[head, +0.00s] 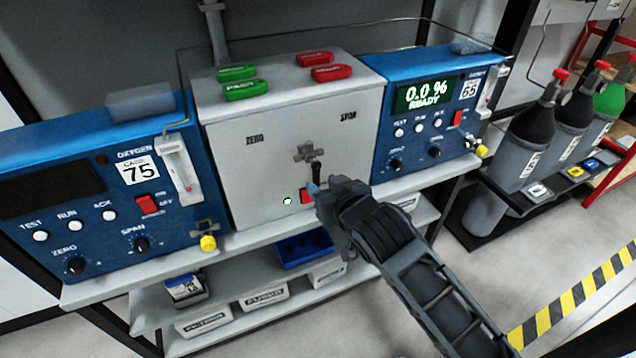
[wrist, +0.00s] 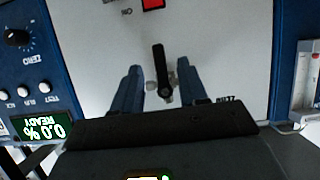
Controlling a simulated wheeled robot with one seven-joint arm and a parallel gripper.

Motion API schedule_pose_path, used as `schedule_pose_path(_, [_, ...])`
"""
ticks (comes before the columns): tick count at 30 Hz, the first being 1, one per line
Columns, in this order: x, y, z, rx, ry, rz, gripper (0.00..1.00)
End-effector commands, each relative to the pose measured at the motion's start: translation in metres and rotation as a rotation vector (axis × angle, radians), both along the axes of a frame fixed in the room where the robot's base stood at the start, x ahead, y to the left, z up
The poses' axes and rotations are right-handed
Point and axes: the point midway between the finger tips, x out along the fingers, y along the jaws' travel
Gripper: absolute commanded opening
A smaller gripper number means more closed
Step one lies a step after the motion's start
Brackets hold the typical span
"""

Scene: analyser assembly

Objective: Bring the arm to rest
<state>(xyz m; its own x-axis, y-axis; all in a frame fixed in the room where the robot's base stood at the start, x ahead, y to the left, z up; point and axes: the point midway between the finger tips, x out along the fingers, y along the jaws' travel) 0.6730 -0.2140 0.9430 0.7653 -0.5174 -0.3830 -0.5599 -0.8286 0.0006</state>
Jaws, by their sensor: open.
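My gripper (head: 322,190) is in front of the lower right part of the grey centre panel (head: 262,170), with my dark arm reaching up from the lower right. In the wrist view, which is upside down, my gripper (wrist: 160,88) has its two fingers apart. A black lever handle (wrist: 159,62) shows between them in the picture; I cannot tell if either finger touches it. In the head view the lever (head: 316,172) hangs below a metal valve fitting (head: 308,152), partly hidden by my gripper.
Blue analysers flank the panel: the left one (head: 100,165) is dark, the right one's display (head: 428,93) reads 0.0 % READY. Gas cylinders (head: 535,135) stand at right. Open floor (head: 500,270) lies front right.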

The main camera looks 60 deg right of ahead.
Motion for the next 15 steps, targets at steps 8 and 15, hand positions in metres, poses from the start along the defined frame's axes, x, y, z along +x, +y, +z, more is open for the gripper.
schedule_pose_path(8, [-0.0090, 0.0056, 0.0044, 0.000, 0.001, -0.001, 0.43])
schedule_pose_path(15, [-0.0085, 0.0055, 0.0044, 0.000, 0.001, -0.001, 0.43])
